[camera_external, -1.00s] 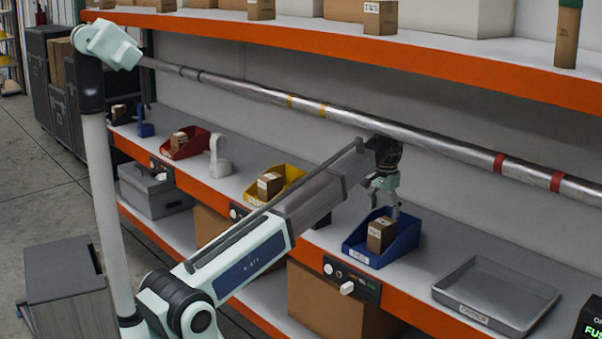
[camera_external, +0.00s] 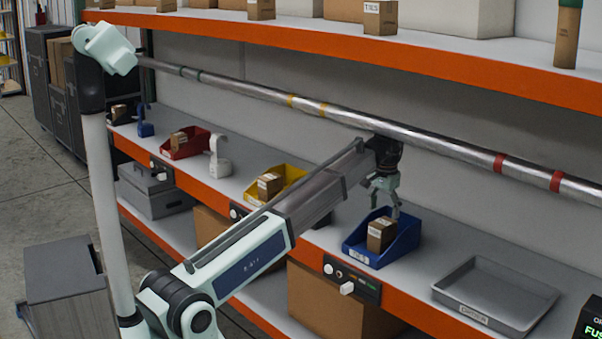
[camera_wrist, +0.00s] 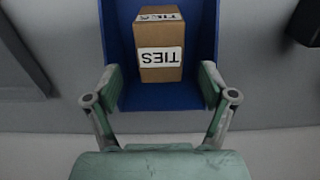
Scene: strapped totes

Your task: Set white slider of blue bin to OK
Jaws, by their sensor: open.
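The blue bin (camera_external: 352,250) stands on the middle shelf and holds a small brown box (camera_external: 381,234). In the wrist view the bin (camera_wrist: 121,98) is straight ahead and its box (camera_wrist: 160,45) has a label reading TIES, upside down. Below the bin, on the orange shelf edge, is a dark control panel (camera_external: 366,283) with a round white knob (camera_external: 328,269) and a white slider (camera_external: 347,288). The panel's markings are too small to read, and it is not visible in the wrist view. My gripper (camera_external: 384,208) is open and empty just above the bin; its spread fingers (camera_wrist: 160,100) show in the wrist view.
A grey tray (camera_external: 497,296) sits to the right of the bin. A yellow bin (camera_external: 292,173) and a red bin (camera_external: 203,137) stand further left. A long metal pipe (camera_external: 440,141) runs above the shelf. Open shelf lies between blue bin and tray.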

